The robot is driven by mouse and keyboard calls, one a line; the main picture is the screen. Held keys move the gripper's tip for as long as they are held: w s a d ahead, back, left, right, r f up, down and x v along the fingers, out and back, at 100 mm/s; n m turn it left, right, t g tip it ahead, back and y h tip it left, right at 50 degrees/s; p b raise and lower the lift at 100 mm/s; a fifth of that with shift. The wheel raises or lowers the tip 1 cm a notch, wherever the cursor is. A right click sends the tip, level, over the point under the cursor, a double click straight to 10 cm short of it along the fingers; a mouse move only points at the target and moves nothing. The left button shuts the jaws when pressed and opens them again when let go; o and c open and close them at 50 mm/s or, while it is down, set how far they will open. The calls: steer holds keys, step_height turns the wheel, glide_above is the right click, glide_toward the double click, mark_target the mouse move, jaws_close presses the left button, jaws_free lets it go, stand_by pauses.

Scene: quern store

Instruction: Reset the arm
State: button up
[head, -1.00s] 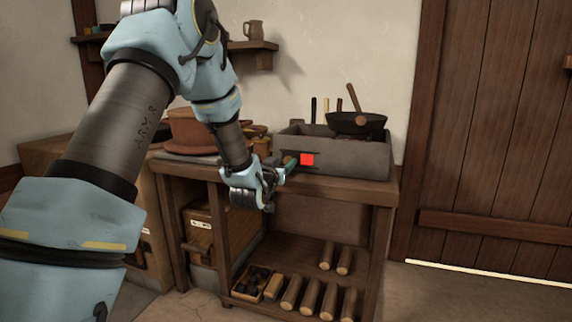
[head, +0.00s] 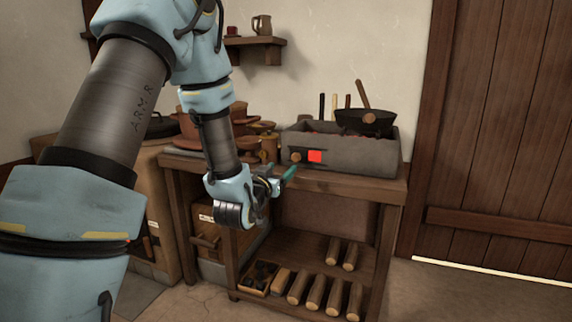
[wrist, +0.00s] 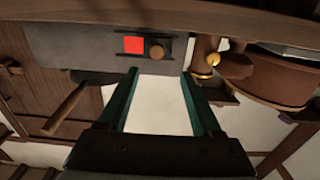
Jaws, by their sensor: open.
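My gripper (head: 284,176) is in front of the wooden table, near its top front edge. Its green fingers stand apart with nothing between them, and it also shows in the wrist view (wrist: 162,100). My arm bends down from the upper left of the head view. The grey stone stove (head: 365,158) stands on the table just beyond the fingers. A bright red square (head: 315,156) and a round wooden knob (head: 296,157) are on its front. The knob also shows in the wrist view (wrist: 158,52), apart from the fingers.
A black pan (head: 364,122) with a wooden handle sits on the stove. Brown pots (head: 247,146) stand left of it. Logs (head: 315,294) and a box of dark lumps (head: 259,278) lie on the lower shelf. A wooden door (head: 500,130) is at right, with clear floor before it.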

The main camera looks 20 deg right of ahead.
steer(key=shift+s+a, duration=0.45)
steer(key=shift+a, duration=0.1)
steer(key=w+a+f+n+g+y, duration=0.1)
steer(key=a+f+n+g+y, duration=0.2)
steer(key=a, duration=0.6)
steer(key=a+f+g+y, duration=0.1)
steer(key=a+f+y, duration=0.2)
steer(key=a+y, duration=0.35)
steer(key=s+a+f+n+g+y, duration=0.1)
steer(key=s+a+n+g+y, duration=0.45)
steer(key=s+a, duration=0.95)
step_height(320, 180, up, 32)
steer(key=a+m+g+h+p, duration=0.1)
steer(key=g+h+p, duration=0.1)
steer(key=p, duration=3)
steer(key=shift+s+a+h, duration=0.15)
steer(key=shift+a+h, duration=0.2)
steer(key=shift+h, duration=0.15)
